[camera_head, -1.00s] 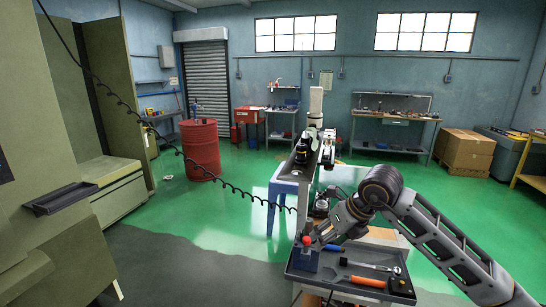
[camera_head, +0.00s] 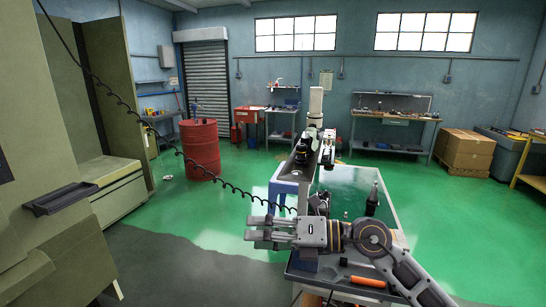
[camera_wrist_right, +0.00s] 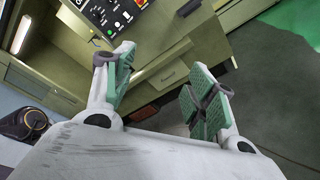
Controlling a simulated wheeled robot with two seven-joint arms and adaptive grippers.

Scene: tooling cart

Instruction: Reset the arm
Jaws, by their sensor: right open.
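My right gripper (camera_head: 262,232) is stretched out to the left above the front of the tool cart (camera_head: 340,292). Its fingers are apart with nothing between them. The right wrist view also shows the open fingers (camera_wrist_right: 163,82), with green pads and an empty gap. An orange-handled tool (camera_head: 366,282) lies in the cart tray beneath my right forearm. My arm hides much of the tray and the tools in it. My left gripper is not in view.
A green machine (camera_head: 112,180) stands at the left, with a coiled cable hanging across to the cart. A dark bottle-shaped object (camera_head: 372,199) stands behind my arm. A red barrel (camera_head: 201,150) is farther back. Green floor between machine and cart is clear.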

